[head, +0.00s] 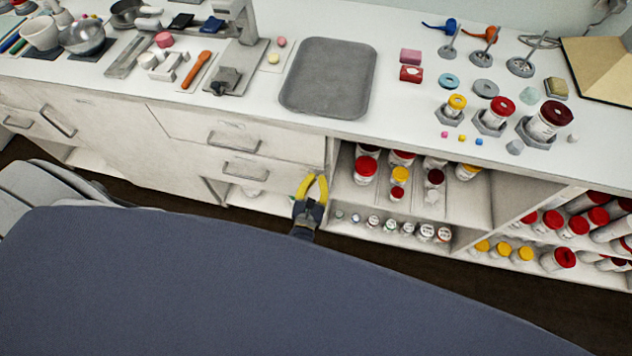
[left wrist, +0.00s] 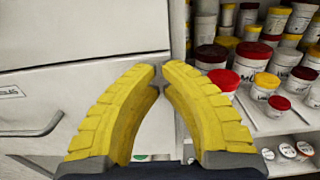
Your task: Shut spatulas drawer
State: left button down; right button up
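The spatulas drawer (left wrist: 70,105) has a white front in the left wrist view. Its label (left wrist: 10,91), cut off by the left picture edge, ends in "ULAS". A bar handle (left wrist: 35,132) sits below the label. In the head view this looks like the lower drawer front (head: 285,178), left of the open shelves. I cannot tell how far it stands out. My left gripper (head: 315,177) has yellow fingers, tips drawn together and nothing between them. It is in front of the drawer's right end, and its fingers (left wrist: 159,68) hide part of that edge. My right gripper is not in view.
Open shelves (head: 480,200) with red- and yellow-lidded jars stand just right of the drawer. Another drawer (head: 290,148) lies directly above. The countertop (head: 400,120) carries a grey tray (head: 328,78), tools and jars. Dark floor shows below the cabinets.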

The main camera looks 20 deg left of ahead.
pick_arm(q)
jog(key=shift+s+d, duration=0.95)
jog(key=shift+s, duration=5.95)
jog(key=s+d+f+m+g+h, duration=0.1)
jog(key=d+f+m+h, duration=0.3)
jog(key=m, duration=0.5)
jog(key=s+d+f+m+g+h, duration=0.1)
jog(key=s+f+m+g+h, duration=0.1)
jog(key=f+m, duration=0.45)
jog(key=s+a+f+m+g, duration=0.2)
jog(key=s+f+m+g, duration=0.3)
jog(key=f+m, duration=0.7)
jog(key=s+a+f+m+g+y, duration=0.1)
jog(key=s+a+f+m+g, duration=0.1)
jog(key=s+a+f+m, duration=0.2)
jog(key=s+a+f+m+g+y, duration=0.1)
jog(key=s+a+f+m+g, duration=0.2)
jog(key=s, duration=0.7)
jog(key=s+a+f+m+g+y, duration=0.1)
jog(key=s+a+f+m+g, duration=0.2)
jog(key=s+a+f+m, duration=0.3)
notch_tip(320, 180, down, 4)
jog(key=shift+s+a+r+m, duration=0.2)
jog(key=shift+s+m, duration=0.25)
jog(key=shift+s, duration=0.6)
